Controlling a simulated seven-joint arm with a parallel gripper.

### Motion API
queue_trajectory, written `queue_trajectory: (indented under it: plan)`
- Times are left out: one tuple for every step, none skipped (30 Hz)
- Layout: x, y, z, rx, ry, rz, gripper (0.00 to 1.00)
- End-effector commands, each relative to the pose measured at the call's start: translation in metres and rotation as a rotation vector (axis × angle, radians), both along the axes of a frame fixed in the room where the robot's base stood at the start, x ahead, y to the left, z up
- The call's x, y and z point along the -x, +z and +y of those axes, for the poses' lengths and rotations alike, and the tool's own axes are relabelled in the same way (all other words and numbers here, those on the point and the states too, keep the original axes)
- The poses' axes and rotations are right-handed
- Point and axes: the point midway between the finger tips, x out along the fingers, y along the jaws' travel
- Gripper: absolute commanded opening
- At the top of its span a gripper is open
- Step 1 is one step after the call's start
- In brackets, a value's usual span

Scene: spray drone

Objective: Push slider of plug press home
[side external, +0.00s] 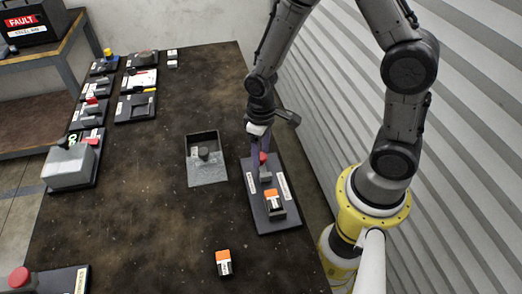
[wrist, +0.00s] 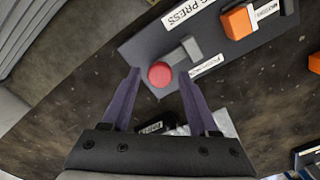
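The plug press (side external: 286,218) is a dark plate with white labels on the right side of the table. Its slider is a grey block with a red round knob (side external: 263,157). The knob also shows in the wrist view (wrist: 160,75). An orange-topped dark plug block (side external: 274,203) sits on the plate, apart from the knob; it shows at the wrist view's top right (wrist: 238,22). My gripper (wrist: 159,71) is open, its purple fingers appearing on either side of the knob with gaps visible. In the side view, my gripper (side external: 258,147) is at the plate's far end.
A dark open tray (side external: 193,172) stands left of the press. A loose orange-and-black block (side external: 223,264) lies near the front. Several small device plates line the table's left, with a grey box (side external: 69,166). A corrugated wall is at right.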

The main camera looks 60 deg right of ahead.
Motion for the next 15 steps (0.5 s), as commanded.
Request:
queue_trajectory:
  plan:
    - [-0.0001,0.0002,0.0000,0.000,0.000,0.000,0.49]
    - [-0.0001,0.0002,0.0000,0.000,0.000,0.000,0.44]
    - [-0.0001,0.0003,0.0000,0.000,0.000,0.000,0.37]
    - [-0.0001,0.0003,0.0000,0.000,0.000,0.000,0.31]
    - [-0.0001,0.0003,0.0000,0.000,0.000,0.000,0.26]
    - [-0.0001,0.0003,0.0000,0.000,0.000,0.000,0.19]
    - [-0.0001,0.0004,0.0000,0.000,0.000,0.000,0.13]
    - [-0.0002,0.0004,0.0000,0.000,0.000,0.000,0.08]
    - [-0.0002,0.0004,0.0000,0.000,0.000,0.000,0.01]
    - [-0.0002,0.0004,0.0000,0.000,0.000,-0.001,0.00]
    - [-0.0002,0.0004,0.0000,0.000,0.000,-0.001,0.00]
    - [-0.0002,0.0005,0.0000,0.000,0.000,-0.001,0.00]
    - [-0.0002,0.0005,0.0000,0.000,0.000,-0.001,0.00]
    - [-0.0002,0.0005,0.0000,0.000,0.000,-0.001,0.00]
    - [-0.0002,0.0005,0.0000,0.000,0.000,-0.001,0.00]
